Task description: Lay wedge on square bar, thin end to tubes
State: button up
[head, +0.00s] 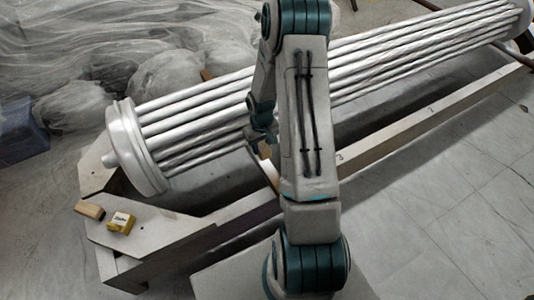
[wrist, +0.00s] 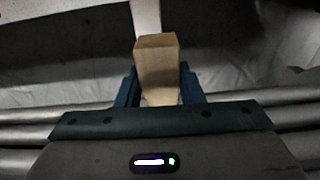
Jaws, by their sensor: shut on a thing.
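A pale wooden wedge (wrist: 156,65) stands between the blue fingers of my gripper (wrist: 160,88) in the wrist view. My gripper is shut on it. I cannot tell which end is thin. In the head view my arm hides most of the gripper and wedge, beside the near side of the tubes. The long square bar (head: 400,137) runs diagonally below the bundle of silvery tubes (head: 205,122). The tubes also show in the wrist view (wrist: 25,117) on both sides of my gripper. I cannot tell whether the wedge touches the bar.
A small wooden block (head: 90,211) and a yellow labelled block (head: 121,222) lie on the frame's end plate (head: 160,234). A round end plate (head: 130,150) caps the tubes. Sheeted bundles (head: 165,75) and a dark blue box (head: 20,130) lie behind. The right floor is clear.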

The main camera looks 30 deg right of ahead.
jog(key=shift+s+d+f, duration=0.2)
jog(key=shift+d+f, duration=0.05)
jog(key=shift+f, duration=0.25)
jog(key=shift+s+d+f, duration=0.2)
jog(key=shift+d+f, duration=0.1)
jog(key=shift+f, duration=0.25)
jog(key=shift+s+d+f, duration=0.2)
jog(key=shift+d+f, duration=0.05)
jog(key=shift+f, duration=0.25)
jog(key=shift+s, duration=0.1)
jog(key=shift+f+b, duration=2.1)
jog(key=shift+f, duration=0.7)
jog(key=o, duration=1.1)
jog(key=shift+r, duration=0.1)
